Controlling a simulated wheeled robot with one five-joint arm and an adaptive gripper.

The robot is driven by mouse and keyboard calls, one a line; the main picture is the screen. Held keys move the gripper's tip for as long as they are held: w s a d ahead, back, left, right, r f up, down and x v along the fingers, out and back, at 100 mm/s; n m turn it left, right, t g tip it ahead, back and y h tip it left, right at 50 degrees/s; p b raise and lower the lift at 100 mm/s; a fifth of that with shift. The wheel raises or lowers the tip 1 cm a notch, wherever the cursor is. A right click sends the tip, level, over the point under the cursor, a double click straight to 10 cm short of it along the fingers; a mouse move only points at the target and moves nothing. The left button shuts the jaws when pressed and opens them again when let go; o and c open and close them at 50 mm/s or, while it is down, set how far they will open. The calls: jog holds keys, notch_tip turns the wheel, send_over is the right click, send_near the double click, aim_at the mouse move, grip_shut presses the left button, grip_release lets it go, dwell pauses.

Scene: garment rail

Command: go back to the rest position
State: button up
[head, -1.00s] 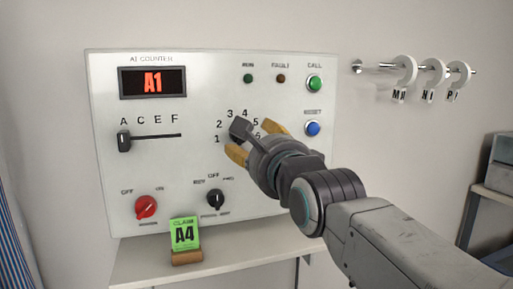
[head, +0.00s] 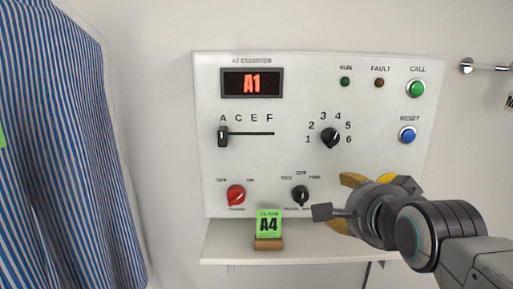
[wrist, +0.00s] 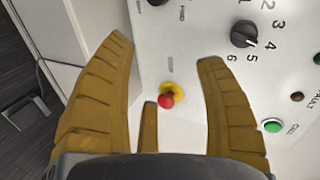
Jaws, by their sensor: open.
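My gripper (head: 345,205) is at the right in the head view, in front of the panel's lower right part. Its yellow fingers are apart with nothing held between them. In the wrist view my gripper (wrist: 167,52) also shows spread, with the white panel beyond it. A red button on a yellow base (wrist: 167,98) appears between the fingers there; my gripper hides that part of the panel in the head view. The numbered dial (head: 330,138) stands clear of my gripper and also shows in the wrist view (wrist: 244,34).
A green A4 card (head: 268,223) stands on the shelf (head: 225,240). A striped garment (head: 65,150) hangs at left. A rail (head: 490,67) shows at right.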

jog(key=s+f+n+g+p, duration=0.4)
jog(key=s+n+p, duration=0.2)
jog(key=s+n, duration=0.2)
jog(key=s+f+n+g+p, duration=0.3)
jog(key=s+n+g+p, duration=0.2)
jog(key=s, duration=0.6)
jog(key=shift+s+f+n+g+p, duration=0.35)
jog(key=shift+n+p, duration=0.4)
jog(key=shift+n, duration=0.65)
jog(key=shift+w, duration=0.1)
jog(key=shift+c, duration=0.2)
